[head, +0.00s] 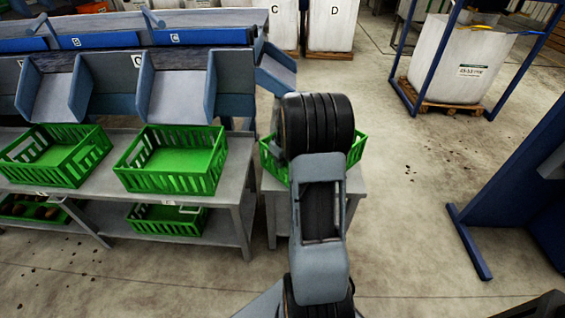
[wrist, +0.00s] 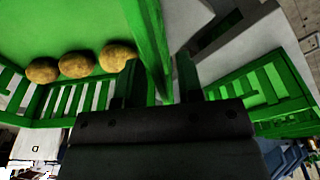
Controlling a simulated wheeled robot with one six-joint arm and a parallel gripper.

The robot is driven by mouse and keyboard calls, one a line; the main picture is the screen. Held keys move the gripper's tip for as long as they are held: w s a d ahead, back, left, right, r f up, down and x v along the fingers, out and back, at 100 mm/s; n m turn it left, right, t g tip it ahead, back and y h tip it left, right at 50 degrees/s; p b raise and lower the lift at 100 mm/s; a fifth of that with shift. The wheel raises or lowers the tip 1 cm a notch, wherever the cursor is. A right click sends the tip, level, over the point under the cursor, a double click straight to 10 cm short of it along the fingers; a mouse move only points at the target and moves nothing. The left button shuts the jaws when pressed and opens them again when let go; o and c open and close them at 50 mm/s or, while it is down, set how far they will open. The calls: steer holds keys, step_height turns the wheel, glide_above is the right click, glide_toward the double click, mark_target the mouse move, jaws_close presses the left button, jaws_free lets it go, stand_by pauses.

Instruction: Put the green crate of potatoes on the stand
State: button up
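A green slatted crate (head: 357,149) sits on a small grey stand (head: 357,182), largely hidden behind my arm in the head view. In the wrist view, a green crate (wrist: 75,22) fills the upper left, with three potatoes (wrist: 75,64) lying along one side; it appears to be the same crate. My gripper (wrist: 159,80) is at this crate's wall. Its two dark fingers stand apart, one on each side of the wall, with a visible gap by the right finger. The head view hides my gripper behind the arm.
Two green crates (head: 125,172) (head: 10,158) stand on the grey table (head: 235,175) at left, below chutes. More crates sit on its lower shelf, one holding potatoes (head: 45,212). A blue frame (head: 470,245) stands at right. The floor between is clear.

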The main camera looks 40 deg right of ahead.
steer(key=r, duration=0.3)
steer(key=s+r+p, duration=0.1)
steer(key=r, duration=0.2)
steer(key=r+p, duration=0.1)
steer(key=r, duration=0.2)
steer(key=shift+s+r, duration=0.2)
steer(key=shift+r, duration=0.05)
steer(key=s+a+r, duration=0.2)
steer(key=a, duration=0.5)
steer(key=s+a+r, duration=0.2)
steer(key=s+a, duration=0.1)
steer(key=a, duration=0.3)
steer(key=s+a+m+t, duration=0.1)
steer(key=s+a, duration=0.9)
steer(key=shift+f, duration=0.25)
steer(key=shift+a, duration=0.1)
